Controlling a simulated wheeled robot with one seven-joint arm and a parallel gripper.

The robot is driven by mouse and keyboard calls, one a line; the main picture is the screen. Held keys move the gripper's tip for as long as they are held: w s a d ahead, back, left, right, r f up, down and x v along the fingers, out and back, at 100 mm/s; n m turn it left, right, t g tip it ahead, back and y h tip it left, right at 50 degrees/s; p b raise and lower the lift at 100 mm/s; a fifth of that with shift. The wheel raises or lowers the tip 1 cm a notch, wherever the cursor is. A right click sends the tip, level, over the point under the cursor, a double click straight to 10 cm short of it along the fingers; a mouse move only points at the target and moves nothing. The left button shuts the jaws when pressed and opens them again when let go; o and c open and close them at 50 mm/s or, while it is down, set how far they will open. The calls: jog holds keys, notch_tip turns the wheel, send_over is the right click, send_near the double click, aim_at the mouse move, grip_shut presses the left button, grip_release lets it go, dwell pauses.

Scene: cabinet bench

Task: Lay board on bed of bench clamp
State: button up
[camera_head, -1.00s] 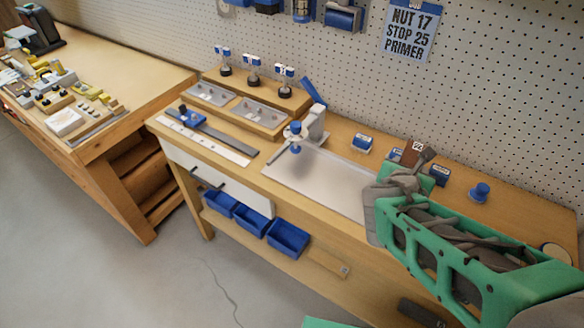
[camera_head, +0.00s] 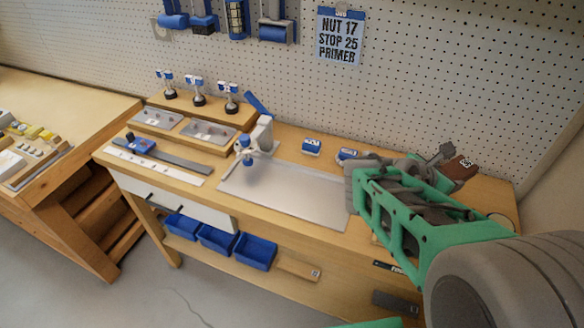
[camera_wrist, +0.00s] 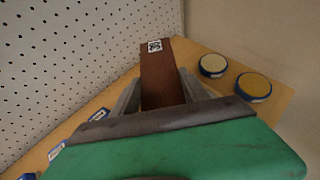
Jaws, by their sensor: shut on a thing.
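The board is a small brown piece with a black-and-white tag (camera_head: 463,166). My gripper (camera_head: 449,156) is shut on it at the right end of the bench. In the wrist view the board (camera_wrist: 162,72) sticks out from between the two fingers of my gripper (camera_wrist: 160,88). The bench clamp (camera_head: 262,133), white with blue parts, stands well to the left of my gripper. A flat grey metal plate (camera_head: 285,195) lies in front of it. I cannot tell which surface is the clamp's bed. My arm hides part of the bench's right side.
Small blue boxes (camera_head: 312,147) stand behind the plate, near the pegboard. Two round tins (camera_wrist: 253,86) sit at the bench end in the wrist view. Trays and a wooden stand (camera_head: 205,103) fill the left. The plate's top looks clear.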

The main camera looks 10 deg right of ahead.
aim_at(473, 176)
jog(key=s+d+m+g, duration=0.2)
jog(key=s+d, duration=0.2)
jog(key=shift+h, duration=0.4)
jog(key=w+d+f, duration=0.1)
jog(key=w+d, duration=0.1)
jog(key=w+d+f, duration=0.1)
jog(key=d, duration=0.1)
jog(key=w+d+f, duration=0.1)
jog(key=w+d, duration=0.1)
jog(key=shift+w+d, duration=0.15)
jog(key=shift+w, duration=0.2)
jog(key=w+d+f, duration=0.1)
jog(key=f, duration=0.1)
jog(key=w+d+f, duration=0.2)
jog(key=f, duration=0.1)
jog(key=shift+w+d+f, duration=0.15)
jog(key=shift+d+f, duration=0.15)
jog(key=shift+d, duration=0.05)
jog(key=shift+w+d+f, duration=0.1)
jog(key=shift+d+f, duration=0.05)
jog(key=shift+f, duration=1.6)
jog(key=o, duration=1.1)
jog(key=shift+f, duration=0.2)
jog(key=o, duration=0.5)
jog(key=shift+c, duration=0.2)
jog(key=shift+r, duration=0.1)
